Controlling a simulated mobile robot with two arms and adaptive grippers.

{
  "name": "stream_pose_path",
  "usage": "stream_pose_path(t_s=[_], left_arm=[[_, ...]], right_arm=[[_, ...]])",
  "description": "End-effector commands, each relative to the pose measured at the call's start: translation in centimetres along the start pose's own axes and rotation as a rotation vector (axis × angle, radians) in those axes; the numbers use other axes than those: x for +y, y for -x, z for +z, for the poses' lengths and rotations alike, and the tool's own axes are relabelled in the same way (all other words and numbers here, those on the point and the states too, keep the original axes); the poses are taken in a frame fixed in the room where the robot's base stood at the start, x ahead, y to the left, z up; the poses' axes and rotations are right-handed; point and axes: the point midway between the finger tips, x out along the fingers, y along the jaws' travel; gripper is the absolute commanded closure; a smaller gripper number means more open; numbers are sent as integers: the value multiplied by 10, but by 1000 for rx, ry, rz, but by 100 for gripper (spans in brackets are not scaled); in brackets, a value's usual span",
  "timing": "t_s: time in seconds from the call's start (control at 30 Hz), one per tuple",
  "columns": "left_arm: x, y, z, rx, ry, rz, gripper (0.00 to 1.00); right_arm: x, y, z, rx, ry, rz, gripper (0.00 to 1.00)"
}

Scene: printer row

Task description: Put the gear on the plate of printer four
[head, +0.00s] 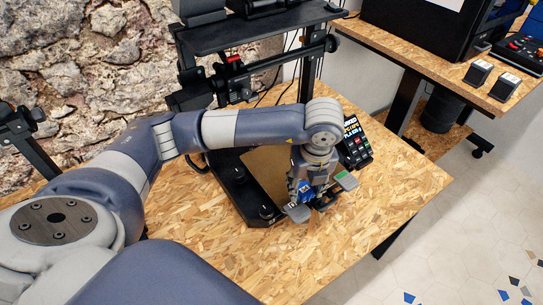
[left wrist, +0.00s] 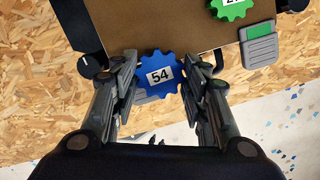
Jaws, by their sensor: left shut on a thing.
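A blue gear (left wrist: 172,67) with a white label reading 54 is between the fingers of my left gripper (left wrist: 168,82) in the left wrist view. My left gripper (head: 313,197) is shut on it, and only a bit of the blue gear (head: 305,188) shows in the head view. The gear overlaps the front edge of the printer's brown plate (left wrist: 150,25); its height above the plate is unclear. The plate also shows in the head view (head: 262,167), partly hidden by my arm. A green gear (left wrist: 232,8) lies on the plate. My right gripper is out of view.
The open-frame printer (head: 240,195) stands on a chipboard table (head: 390,190). A grey tab with a green patch (left wrist: 260,45) sticks out from the plate's front. A control panel (head: 354,145) is beside the plate. Another table (head: 400,50) with a black printer is at the upper right.

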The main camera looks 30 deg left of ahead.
Motion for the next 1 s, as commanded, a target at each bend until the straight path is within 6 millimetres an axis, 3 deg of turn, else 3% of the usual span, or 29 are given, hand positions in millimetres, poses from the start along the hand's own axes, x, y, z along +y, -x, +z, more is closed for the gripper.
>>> stream_pose_path(t_s=[0.1, 0.5, 0.7, 1.0], left_arm=[[15, 0, 33, -2, 9, 5, 74], [52, -15, 124, 0, 3, 3, 74], [59, -20, 139, 1, -2, 1, 74], [59, -53, 134, 2, -3, 1, 74]], right_arm=[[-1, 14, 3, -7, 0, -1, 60], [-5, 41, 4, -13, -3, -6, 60], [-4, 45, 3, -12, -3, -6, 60], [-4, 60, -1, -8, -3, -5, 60]])
